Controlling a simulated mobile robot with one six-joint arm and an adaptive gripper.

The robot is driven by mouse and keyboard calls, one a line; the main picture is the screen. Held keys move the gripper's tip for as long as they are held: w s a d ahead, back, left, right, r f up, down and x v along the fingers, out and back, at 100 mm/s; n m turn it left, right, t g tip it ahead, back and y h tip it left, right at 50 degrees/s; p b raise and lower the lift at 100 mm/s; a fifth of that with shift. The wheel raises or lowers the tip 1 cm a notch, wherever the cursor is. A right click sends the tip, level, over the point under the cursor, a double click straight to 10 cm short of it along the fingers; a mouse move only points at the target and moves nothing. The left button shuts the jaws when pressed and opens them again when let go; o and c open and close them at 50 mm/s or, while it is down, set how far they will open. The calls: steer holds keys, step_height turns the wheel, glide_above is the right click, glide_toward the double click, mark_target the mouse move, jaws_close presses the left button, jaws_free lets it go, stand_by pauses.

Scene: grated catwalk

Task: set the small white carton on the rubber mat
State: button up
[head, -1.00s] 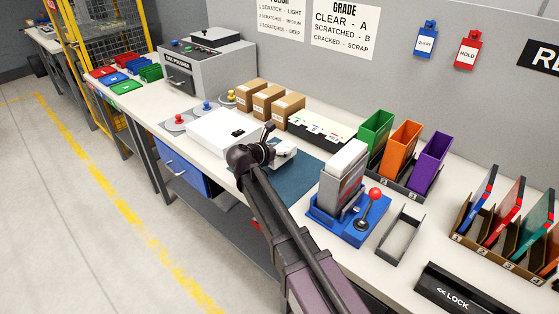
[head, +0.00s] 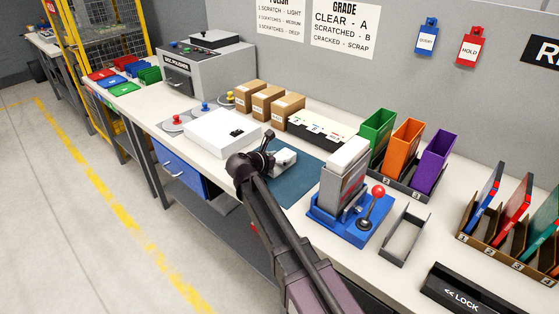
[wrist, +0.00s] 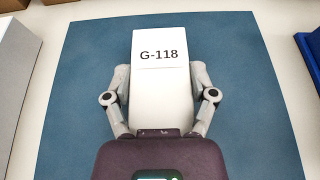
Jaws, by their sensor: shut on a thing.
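The small white carton (wrist: 160,85), marked "G-118", is between the two fingers of my gripper (wrist: 160,75) in the wrist view. The gripper is shut on its sides. The blue rubber mat (wrist: 260,75) spreads below and around the carton in the wrist view. In the head view the carton (head: 285,160) is over the mat (head: 294,187), partly hidden by my gripper (head: 272,157). I cannot tell whether the carton touches the mat or is just above it.
A white box (head: 222,132) stands left of the mat. A blue lever device (head: 350,222) stands to its right, with an empty grey frame (head: 404,237) beyond. Brown cartons (head: 268,103) and green, orange and purple bins (head: 408,142) line the back.

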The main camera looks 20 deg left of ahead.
steer(key=shift+f, duration=0.2)
steer(key=o, duration=1.1)
steer(key=shift+r, duration=0.2)
steer(key=shift+r, duration=0.1)
steer(key=p+v, duration=0.4)
steer(key=v, duration=0.6)
steer(key=shift+s+r, duration=0.2)
steer(key=shift+s, duration=0.05)
steer(key=shift+s+a+r+p, duration=0.15)
steer(key=shift+s+a+p, duration=0.15)
steer(key=shift+s, duration=0.3)
